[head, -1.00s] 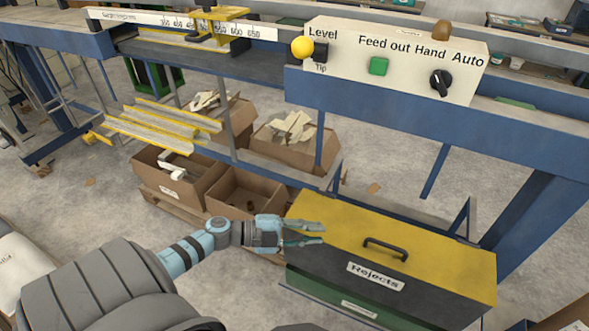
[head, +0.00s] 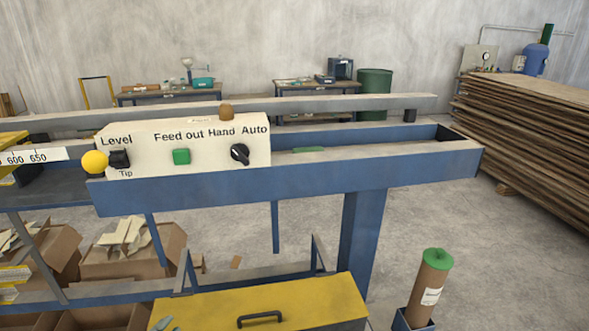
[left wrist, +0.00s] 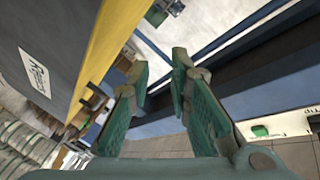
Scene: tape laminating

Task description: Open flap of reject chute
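The reject chute is a dark box with a yellow flap (head: 315,298) on top, at the bottom of the head view. The flap lies closed and has a black handle (head: 260,318). In the left wrist view the chute's dark front with its "Rejects" label (left wrist: 35,73) and the yellow flap edge (left wrist: 108,40) show at the left. My left gripper (left wrist: 160,68) is open and empty, its teal fingers apart, beside the chute. In the head view only its fingertips show at the bottom edge, by the flap's left side. My right gripper is in neither current view.
A blue machine beam (head: 290,180) crosses above and behind the chute, carrying a cream control panel (head: 200,145). Boxes of scraps (head: 130,250) stand at the left. A green-capped tube (head: 428,285) stands right of the chute. Stacked boards (head: 530,145) fill the far right.

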